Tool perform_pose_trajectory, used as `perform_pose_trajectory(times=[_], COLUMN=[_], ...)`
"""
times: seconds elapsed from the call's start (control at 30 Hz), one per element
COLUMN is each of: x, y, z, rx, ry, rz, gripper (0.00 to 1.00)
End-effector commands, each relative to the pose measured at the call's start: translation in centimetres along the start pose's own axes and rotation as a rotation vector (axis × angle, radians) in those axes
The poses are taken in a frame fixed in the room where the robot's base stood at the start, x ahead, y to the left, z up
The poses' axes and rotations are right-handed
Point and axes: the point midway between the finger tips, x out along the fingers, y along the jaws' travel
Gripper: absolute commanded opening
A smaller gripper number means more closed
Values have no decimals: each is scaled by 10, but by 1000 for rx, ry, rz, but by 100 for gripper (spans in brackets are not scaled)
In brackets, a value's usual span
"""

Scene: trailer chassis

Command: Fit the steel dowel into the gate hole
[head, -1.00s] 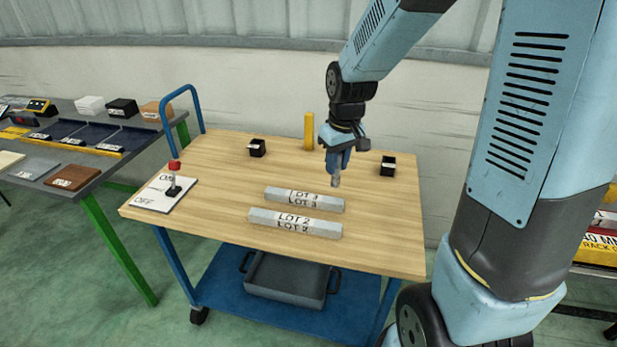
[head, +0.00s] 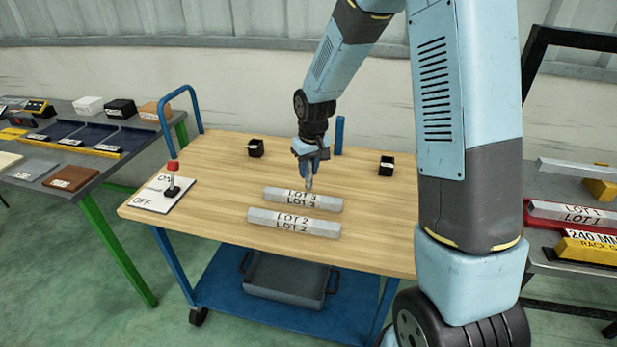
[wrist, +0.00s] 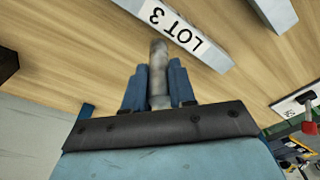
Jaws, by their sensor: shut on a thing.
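My gripper (head: 309,168) is shut on the steel dowel (head: 308,184), a short grey pin pointing down. The dowel's lower end shows just above or behind the LOT 3 bar; I cannot tell whether it touches. In the wrist view the dowel (wrist: 158,72) sits between the two blue fingers of my gripper (wrist: 156,82), its tip close to the LOT 3 label. The LOT 3 bar (head: 330,204) and the LOT 2 bar (head: 262,216) lie side by side on the wooden cart top. I cannot make out the gate hole in either view.
Two small black blocks (head: 256,148) (head: 387,166) stand towards the back of the cart top (head: 210,180). An ON/OFF plate (head: 146,195) with a red-knobbed lever (head: 173,178) is at the left. A rack with a LOT 1 bar (head: 545,209) stands right. The front right of the cart is clear.

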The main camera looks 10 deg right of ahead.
Motion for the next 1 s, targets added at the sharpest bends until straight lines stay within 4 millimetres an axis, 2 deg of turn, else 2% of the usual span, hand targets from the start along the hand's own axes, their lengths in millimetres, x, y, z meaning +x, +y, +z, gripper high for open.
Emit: perform_pose_trajectory(times=[0.13,0.33,0.7,0.73,1.0], x=[10,35,39,39,38], y=[0,0,-1,-1,-1], z=[-4,0,0,0,0], rx=[-1,1,0,0,-1], ry=[-2,-1,-1,-1,-1], rz=[0,-1,0,0,0], gripper=[0,0,0,27,51])
